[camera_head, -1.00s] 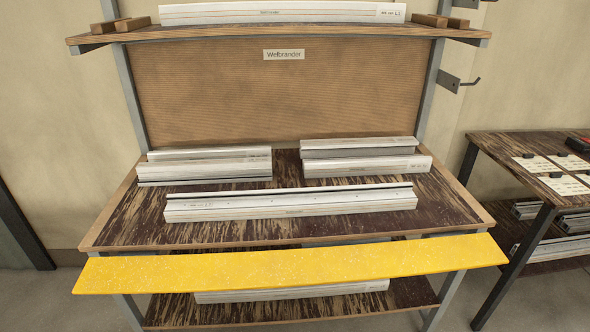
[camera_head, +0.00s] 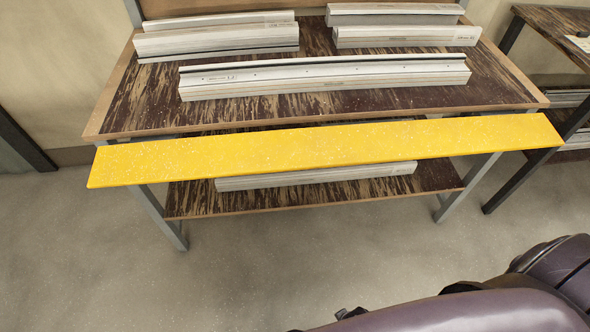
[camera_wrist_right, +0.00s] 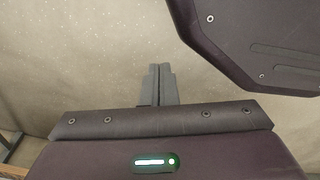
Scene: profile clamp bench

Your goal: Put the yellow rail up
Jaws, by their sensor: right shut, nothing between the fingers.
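The yellow rail (camera_head: 330,147) is a long flat yellow bar in the head view. It lies level across the front of the workbench, below the top's front edge, and its ends reach past both sides of the bench. What supports it is hidden. My right gripper (camera_wrist_right: 159,84) shows in the right wrist view with its two grey fingers together and nothing between them. It is over bare floor, away from the rail. My left gripper is in neither view.
The bench top (camera_head: 150,95) holds several silver profiles, with one long profile (camera_head: 325,78) near the front. The lower shelf (camera_head: 195,200) holds another profile (camera_head: 318,176). A side table (camera_head: 560,35) stands at the right. The floor (camera_head: 290,250) before the bench is clear.

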